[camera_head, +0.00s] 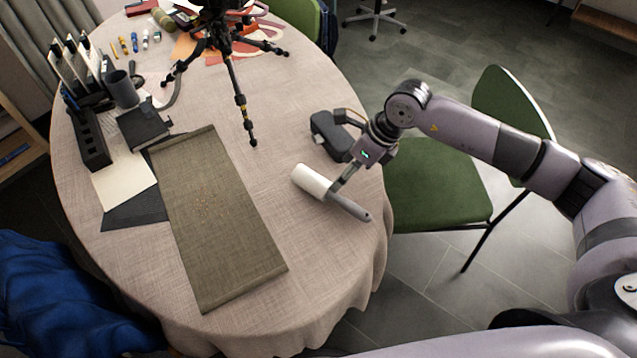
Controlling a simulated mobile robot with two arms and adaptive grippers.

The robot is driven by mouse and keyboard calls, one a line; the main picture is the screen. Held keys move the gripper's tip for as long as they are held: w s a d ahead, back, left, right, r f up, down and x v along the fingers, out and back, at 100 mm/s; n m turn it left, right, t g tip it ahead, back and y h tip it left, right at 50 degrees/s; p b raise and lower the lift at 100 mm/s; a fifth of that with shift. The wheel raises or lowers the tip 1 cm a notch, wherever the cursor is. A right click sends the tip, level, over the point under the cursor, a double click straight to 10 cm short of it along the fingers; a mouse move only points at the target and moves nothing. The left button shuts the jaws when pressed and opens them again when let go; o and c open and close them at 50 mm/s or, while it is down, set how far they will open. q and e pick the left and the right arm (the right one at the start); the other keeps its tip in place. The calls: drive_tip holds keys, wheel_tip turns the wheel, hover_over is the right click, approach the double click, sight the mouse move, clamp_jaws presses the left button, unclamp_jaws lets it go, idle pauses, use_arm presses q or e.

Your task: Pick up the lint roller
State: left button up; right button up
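The lint roller (313,182) lies on the right part of the round table, with its white roll toward the upper left and its grey handle toward the lower right. My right gripper (337,152) is just above and behind it, with its fingers spread wide. One finger reaches down to the lint roller near where the roll meets the handle; I cannot tell whether it touches. The other finger is by a dark grey object (328,136). Nothing shows between the fingers as held. My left gripper is not in view.
The cloth-covered table (307,262) carries an olive runner (215,215), a black tripod (240,100), a black organiser (92,140) and a dark cup (122,90). A green chair (435,180) stands at the right edge. Bare cloth lies between runner and lint roller.

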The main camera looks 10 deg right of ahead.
drive_tip(key=x, duration=0.2)
drive_tip(key=shift+a+f, duration=0.15)
drive_tip(key=shift+f, duration=0.1)
drive_tip(key=p+x, duration=0.1)
drive_tip(key=x, duration=0.3)
drive_tip(key=shift+s+f, duration=0.1)
drive_tip(key=shift+f, duration=0.55)
drive_tip(key=c, duration=1.3)
drive_tip(key=shift+o, duration=0.2)
drive_tip(key=shift+r, duration=0.15)
wheel_tip(320, 180, up, 20)
drive_tip(key=b, duration=0.1)
drive_tip(key=shift+b, duration=0.4)
